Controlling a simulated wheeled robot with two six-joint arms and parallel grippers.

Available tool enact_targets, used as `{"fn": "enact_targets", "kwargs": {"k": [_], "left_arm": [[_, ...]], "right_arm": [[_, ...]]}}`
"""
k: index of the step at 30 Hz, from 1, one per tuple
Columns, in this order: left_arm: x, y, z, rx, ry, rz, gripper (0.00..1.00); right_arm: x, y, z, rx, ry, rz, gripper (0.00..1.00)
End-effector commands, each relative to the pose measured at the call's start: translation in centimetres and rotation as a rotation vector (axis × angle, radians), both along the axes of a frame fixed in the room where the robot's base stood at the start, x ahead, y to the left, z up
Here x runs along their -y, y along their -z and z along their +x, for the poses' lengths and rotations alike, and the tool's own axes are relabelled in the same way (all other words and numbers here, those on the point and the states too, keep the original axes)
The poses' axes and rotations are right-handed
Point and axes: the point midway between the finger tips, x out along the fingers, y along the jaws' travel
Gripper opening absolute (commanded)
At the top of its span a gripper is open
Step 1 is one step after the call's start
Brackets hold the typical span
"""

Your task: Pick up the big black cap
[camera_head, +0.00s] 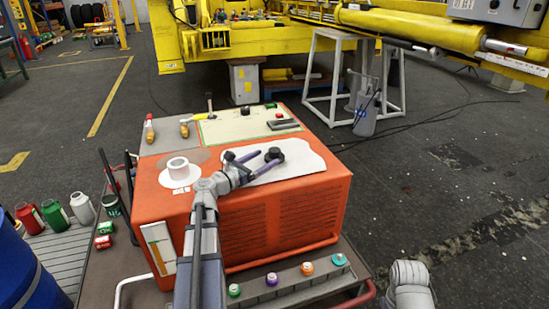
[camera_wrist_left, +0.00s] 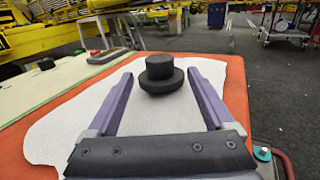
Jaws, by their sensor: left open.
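The big black cap (camera_head: 274,155) stands on a white sheet on top of the orange box. It looks like a short cylinder on a wider round flange, and shows whole in the left wrist view (camera_wrist_left: 161,72). My left gripper (camera_head: 267,160) is open and low over the sheet, its two purple fingers pointing at the cap. In the left wrist view the cap shows between the fingers, near their tips. I cannot tell whether either finger touches it. My right gripper is not in view.
A white roll (camera_head: 178,168) stands on the box (camera_head: 285,215), left of my left gripper. Screwdrivers (camera_head: 149,130) and a green-edged board (camera_head: 235,125) lie behind. Small coloured caps (camera_head: 307,268) line the cart's front edge. Jars (camera_head: 55,215) stand at left.

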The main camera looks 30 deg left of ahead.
Motion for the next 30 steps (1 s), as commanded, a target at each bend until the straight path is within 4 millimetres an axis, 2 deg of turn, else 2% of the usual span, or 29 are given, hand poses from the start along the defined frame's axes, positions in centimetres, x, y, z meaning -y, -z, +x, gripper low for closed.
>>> {"fn": "enact_targets", "kwargs": {"k": [9,12,18,30], "left_arm": [[1.0,0.0,4.7,0.000,0.002,0.000,0.87],[1.2,0.0,5.3,0.000,0.001,0.000,0.87],[1.3,0.0,5.2,0.000,0.000,0.000,0.85],[1.3,0.0,5.2,0.000,0.000,0.000,0.41]], "right_arm": [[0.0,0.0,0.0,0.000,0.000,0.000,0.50],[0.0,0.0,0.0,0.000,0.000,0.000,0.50],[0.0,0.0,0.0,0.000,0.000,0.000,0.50],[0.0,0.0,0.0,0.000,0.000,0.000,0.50]]}}
